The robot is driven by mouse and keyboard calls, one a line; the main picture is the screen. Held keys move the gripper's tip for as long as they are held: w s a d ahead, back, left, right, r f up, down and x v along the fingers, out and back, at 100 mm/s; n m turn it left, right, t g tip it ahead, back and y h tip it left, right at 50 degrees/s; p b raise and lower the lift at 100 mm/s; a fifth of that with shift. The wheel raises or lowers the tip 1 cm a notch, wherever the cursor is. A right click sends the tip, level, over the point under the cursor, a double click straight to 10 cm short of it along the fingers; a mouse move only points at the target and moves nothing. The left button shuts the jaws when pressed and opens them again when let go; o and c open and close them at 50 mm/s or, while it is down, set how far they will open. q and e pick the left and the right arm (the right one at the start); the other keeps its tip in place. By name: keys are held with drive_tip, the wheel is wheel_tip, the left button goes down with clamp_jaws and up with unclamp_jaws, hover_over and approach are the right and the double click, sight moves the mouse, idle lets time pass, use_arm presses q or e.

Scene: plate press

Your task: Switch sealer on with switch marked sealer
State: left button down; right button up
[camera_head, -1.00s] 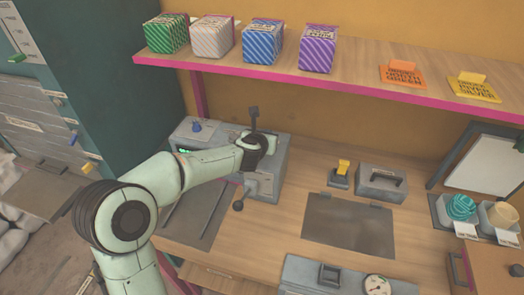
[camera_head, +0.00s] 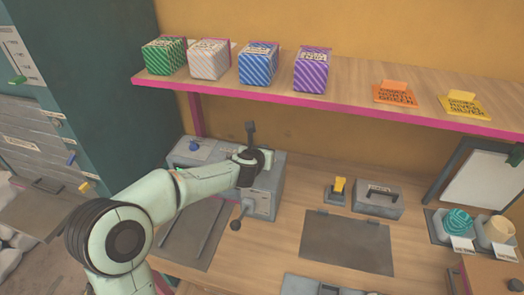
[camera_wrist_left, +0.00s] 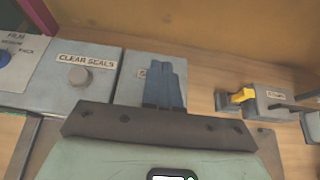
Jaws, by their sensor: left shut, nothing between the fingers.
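A grey machine (camera_head: 266,201) stands on the bench at the middle left of the head view. In the left wrist view its top carries a plate marked "CLEAR SEALS" (camera_wrist_left: 84,61) with a round grey button (camera_wrist_left: 79,77). Just right of it is a second label (camera_wrist_left: 143,72); only an "S" shows, so I cannot read it. My left gripper (camera_wrist_left: 167,64) is shut and empty, its blue fingers in front of this label. Whatever lies behind the fingers is hidden, and contact is unclear. In the head view my wrist covers that part of the machine.
A yellow-handled switch (camera_head: 340,185) and a grey box with a handle (camera_head: 378,199) stand to the right, behind a dark flat plate (camera_head: 347,241). A shelf with a pink edge (camera_head: 300,92) holding several patterned boxes runs above.

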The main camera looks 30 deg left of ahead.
use_arm(q)
drive_tip(key=shift+s+d+r, duration=0.1)
drive_tip(key=shift+s+r, duration=0.2)
drive_tip(key=shift+s, duration=0.2)
drive_tip(key=p+v, duration=0.1)
drive_tip(key=v, duration=1.1)
use_arm(e)
drive_tip(key=shift+w+r, duration=0.75)
use_arm(q)
drive_tip(key=shift+d, duration=0.1)
